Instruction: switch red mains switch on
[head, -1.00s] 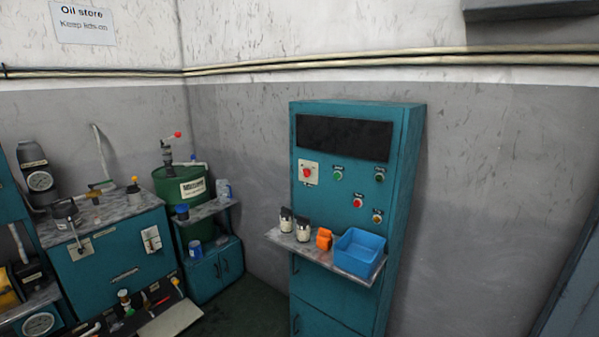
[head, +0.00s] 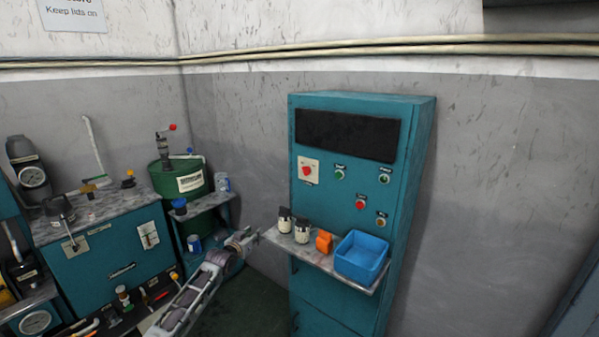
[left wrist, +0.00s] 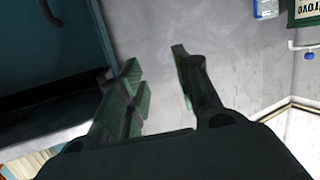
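The red mains switch (head: 307,171) is a red rotary knob on a pale square plate at the upper left of the teal control cabinet's (head: 345,190) front. Its exact setting is too small to read. My left gripper (head: 247,239) is below and to the left of the switch, near the left end of the cabinet's shelf, well apart from the switch. In the left wrist view my left gripper (left wrist: 157,62) has its fingers apart with nothing between them. The switch does not show in that view. My right gripper is not in view.
The cabinet's shelf (head: 330,263) juts out, carrying two small jars, an orange item (head: 324,241) and a blue bin (head: 361,256). Green and red buttons are right of the switch. A green drum (head: 180,182) and a teal bench (head: 110,255) stand left.

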